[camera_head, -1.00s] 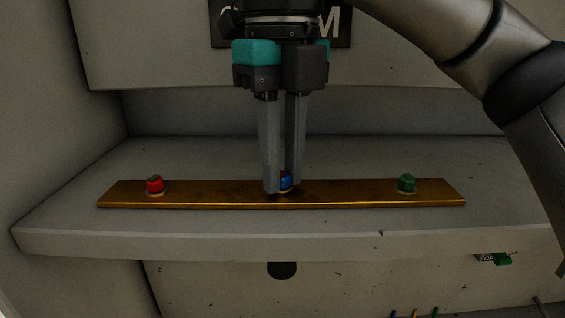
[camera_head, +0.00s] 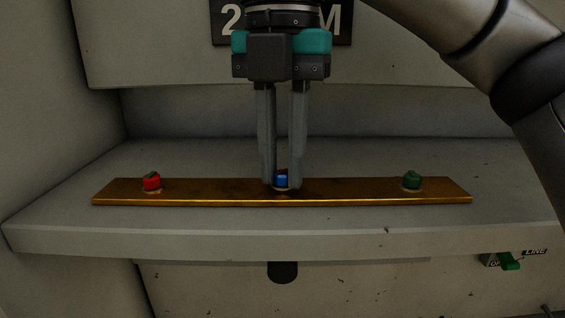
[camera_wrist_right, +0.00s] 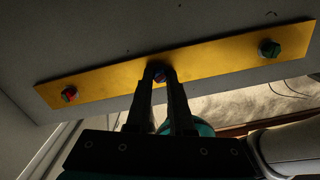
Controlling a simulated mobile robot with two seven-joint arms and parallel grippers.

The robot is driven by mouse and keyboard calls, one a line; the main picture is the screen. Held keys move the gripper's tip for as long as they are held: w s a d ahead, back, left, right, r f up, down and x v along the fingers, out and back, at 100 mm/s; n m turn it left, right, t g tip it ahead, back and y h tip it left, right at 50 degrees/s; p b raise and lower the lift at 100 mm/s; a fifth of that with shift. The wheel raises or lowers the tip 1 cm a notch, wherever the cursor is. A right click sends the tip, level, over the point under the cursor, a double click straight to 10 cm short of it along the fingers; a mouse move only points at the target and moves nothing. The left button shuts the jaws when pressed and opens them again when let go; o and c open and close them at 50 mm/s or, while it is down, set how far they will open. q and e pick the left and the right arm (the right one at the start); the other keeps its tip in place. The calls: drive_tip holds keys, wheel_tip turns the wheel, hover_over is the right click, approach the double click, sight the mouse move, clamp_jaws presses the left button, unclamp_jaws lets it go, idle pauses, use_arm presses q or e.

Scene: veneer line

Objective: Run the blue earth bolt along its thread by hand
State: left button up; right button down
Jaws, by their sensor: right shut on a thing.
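The blue earth bolt (camera_head: 281,181) stands at the middle of a brass-coloured bar (camera_head: 345,192). My right gripper (camera_head: 282,184) points straight down and is shut on the blue bolt, one finger on each side of it. The right wrist view also shows the blue bolt (camera_wrist_right: 159,75) between the fingertips, largely hidden by them. A red bolt (camera_head: 152,182) stands near the bar's left end and a green bolt (camera_head: 412,180) near its right end. My left gripper is not in view.
The bar lies on a grey shelf (camera_head: 200,226) with a wall behind it and a side wall at the left. A dark sign (camera_head: 229,28) hangs behind my gripper. A green switch (camera_head: 508,261) sits below the shelf at the right.

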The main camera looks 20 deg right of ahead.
drive_tip(key=m+b, duration=0.2)
drive_tip(key=m, duration=0.4)
drive_tip(key=shift+m, duration=0.3)
drive_tip(key=m+b, duration=0.1)
drive_tip(key=m, duration=0.2)
drive_tip(key=shift+m, duration=0.3)
drive_tip(key=shift+f+m+b, duration=0.1)
drive_tip(key=shift+m+b, duration=0.5)
drive_tip(key=shift+m, duration=0.3)
drive_tip(key=m+b, duration=0.6)
drive_tip(key=b, duration=0.2)
drive_tip(key=shift+w+m+b, duration=0.1)
drive_tip(key=shift+m+b, duration=1.65)
drive_tip(key=shift+m, duration=0.05)
drive_tip(key=c, duration=0.8)
unclamp_jaws()
